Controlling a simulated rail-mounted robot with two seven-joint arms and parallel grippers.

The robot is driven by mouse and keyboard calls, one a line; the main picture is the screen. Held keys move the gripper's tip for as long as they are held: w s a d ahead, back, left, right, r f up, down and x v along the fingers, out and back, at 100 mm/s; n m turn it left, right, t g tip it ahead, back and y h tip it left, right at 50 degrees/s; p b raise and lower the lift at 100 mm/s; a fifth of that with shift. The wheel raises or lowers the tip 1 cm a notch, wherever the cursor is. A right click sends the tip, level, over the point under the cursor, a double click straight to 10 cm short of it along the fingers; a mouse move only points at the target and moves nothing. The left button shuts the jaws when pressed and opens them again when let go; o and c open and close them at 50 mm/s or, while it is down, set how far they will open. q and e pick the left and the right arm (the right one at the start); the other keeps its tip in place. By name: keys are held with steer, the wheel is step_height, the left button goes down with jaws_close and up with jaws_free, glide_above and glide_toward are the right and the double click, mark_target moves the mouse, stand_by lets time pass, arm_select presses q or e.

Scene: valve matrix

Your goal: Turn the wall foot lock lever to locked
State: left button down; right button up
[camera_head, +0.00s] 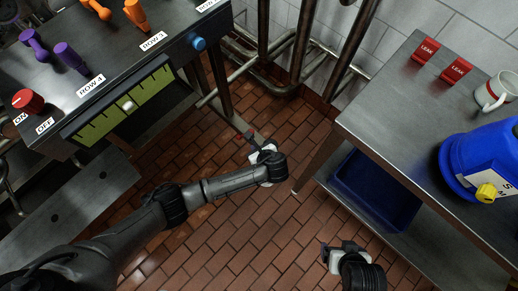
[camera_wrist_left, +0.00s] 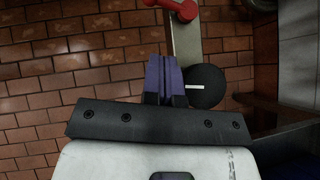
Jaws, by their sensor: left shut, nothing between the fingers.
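My left gripper (camera_head: 248,137) is low over the brick floor, between the workbench and the right table. In the left wrist view its two purple fingers (camera_wrist_left: 165,78) are together with nothing between them. Just right of the fingertips is a round black disc (camera_wrist_left: 206,88) with a short white mark. Beyond it runs a grey metal plate (camera_wrist_left: 186,42) with a red rod-like part (camera_wrist_left: 182,8) at its far end. I cannot tell for sure which of these is the foot lock lever, nor whether the fingers touch the disc. My right gripper (camera_head: 343,250) is at the lower right; its fingers are unclear.
The workbench (camera_head: 112,50) on the left carries a green gauge panel (camera_head: 128,105), a red knob (camera_head: 28,101) and a blue knob (camera_head: 199,43). Pipes (camera_head: 262,62) stand along the wall. The right table (camera_head: 400,110) has a blue bin (camera_head: 372,190) beneath. Brick floor (camera_head: 225,235) is open between.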

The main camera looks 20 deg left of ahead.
arm_select(q)
steer(key=w+a+f+b, duration=0.4)
steer(key=w+a, duration=0.1)
arm_select(e)
step_height(320, 180, down, 5)
steer(key=shift+s+f, duration=0.1)
steer(key=shift+f, duration=0.05)
arm_select(q)
steer(key=shift+a, duration=0.1)
arm_select(e)
steer(key=shift+d, duration=0.1)
